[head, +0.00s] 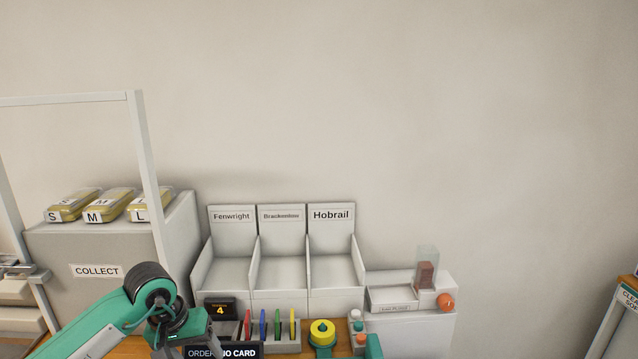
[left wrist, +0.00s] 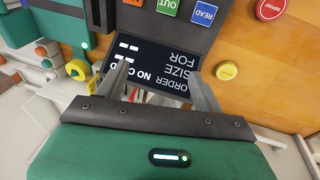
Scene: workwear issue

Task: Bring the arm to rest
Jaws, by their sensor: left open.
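My left arm (head: 110,320), green with dark joints, comes in from the lower left in the head view and bends down at the front of the counter. My left gripper (left wrist: 158,76) shows in the left wrist view with its two grey fingers apart and nothing between them. It is above a dark order screen (left wrist: 150,62) that reads "NO CARD"; the screen also shows at the bottom of the head view (head: 240,351). The fingertips are hidden in the head view. My right gripper is in neither view.
Three white bins (head: 280,270) stand at the back. A grey COLLECT box (head: 90,252) with yellow packs S, M, L is at left under a white frame (head: 147,150). Coloured pens (head: 263,323), a yellow-topped green item (head: 322,334) and an ear-plugs box (head: 394,299) line the counter.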

